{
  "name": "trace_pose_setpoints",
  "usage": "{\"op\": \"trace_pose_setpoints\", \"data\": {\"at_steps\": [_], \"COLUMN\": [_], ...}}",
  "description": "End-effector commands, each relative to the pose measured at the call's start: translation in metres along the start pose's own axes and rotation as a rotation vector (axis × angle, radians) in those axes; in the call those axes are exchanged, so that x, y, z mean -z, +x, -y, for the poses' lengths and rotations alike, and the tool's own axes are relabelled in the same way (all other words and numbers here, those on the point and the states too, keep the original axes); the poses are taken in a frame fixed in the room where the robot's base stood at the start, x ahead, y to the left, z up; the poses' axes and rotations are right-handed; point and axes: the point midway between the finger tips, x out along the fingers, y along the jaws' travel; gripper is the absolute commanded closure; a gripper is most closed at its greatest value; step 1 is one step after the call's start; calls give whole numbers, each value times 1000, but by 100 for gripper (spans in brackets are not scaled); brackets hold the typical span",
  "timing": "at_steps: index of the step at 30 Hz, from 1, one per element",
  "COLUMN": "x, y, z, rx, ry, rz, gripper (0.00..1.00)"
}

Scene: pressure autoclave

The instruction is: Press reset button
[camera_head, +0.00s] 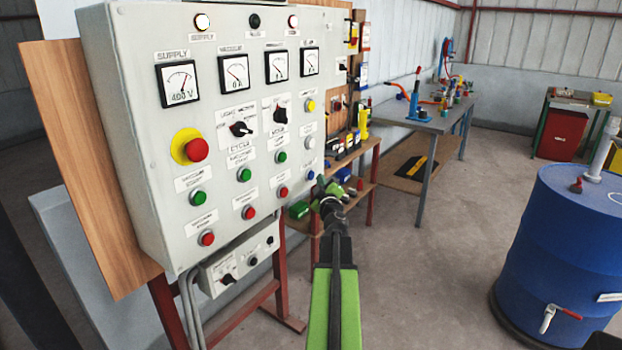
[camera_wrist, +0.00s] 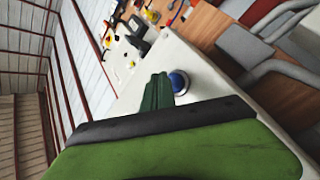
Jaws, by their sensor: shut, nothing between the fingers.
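A blue button (camera_head: 311,175) sits at the lower right of the grey control panel (camera_head: 140,150); its label is too small to read, so I cannot confirm it is the reset button. In the wrist view the blue button (camera_wrist: 179,82) has a pale ring and stands just right of my green fingers. My gripper (camera_head: 320,184) is shut and empty, with its tip right by the blue button in the head view. The wrist view shows my gripper (camera_wrist: 158,90) beside the button; I cannot tell whether they touch.
A red emergency-type button (camera_head: 196,150) on a yellow base, green and red buttons, rotary knobs and gauges share the panel. A small switch box (camera_head: 240,263) hangs below. A workbench (camera_head: 435,120) stands behind and a blue drum (camera_head: 565,250) at right. Open floor lies between.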

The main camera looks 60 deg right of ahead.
Motion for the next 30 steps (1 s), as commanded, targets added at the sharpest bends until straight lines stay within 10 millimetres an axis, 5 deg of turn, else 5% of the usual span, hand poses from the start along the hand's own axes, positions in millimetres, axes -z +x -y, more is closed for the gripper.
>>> {"op": "trace_pose_setpoints", "data": {"at_steps": [30], "x": [4], "y": [6], "z": [4], "rx": [0], "ry": [-1], "rz": [0], "gripper": [100]}}
